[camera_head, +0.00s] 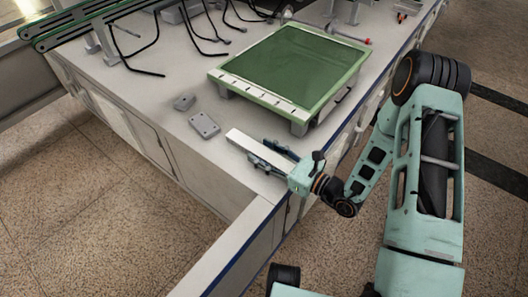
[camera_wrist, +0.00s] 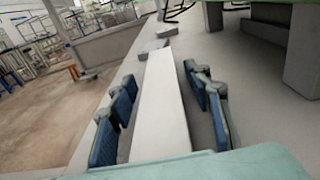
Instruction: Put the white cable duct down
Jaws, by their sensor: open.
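The white cable duct (camera_head: 245,142) is a long, pale, straight bar lying on the grey bench top near its front edge. In the wrist view the duct (camera_wrist: 160,100) runs away from me between the fingers. My gripper (camera_head: 268,159) is at the near end of the duct, low over the bench. In the wrist view my gripper (camera_wrist: 162,120) is open, with blue finger pads on both sides of the duct and a visible gap on the right side. The duct's near end is hidden by the gripper body.
A green board in a pale frame (camera_head: 216,75) stands on the bench behind the duct. Two small grey blocks, one a flat plate (camera_head: 204,125) and one smaller (camera_head: 184,102), lie to the left of it. Black cables (camera_head: 147,50) hang at the back. The bench edge is close by.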

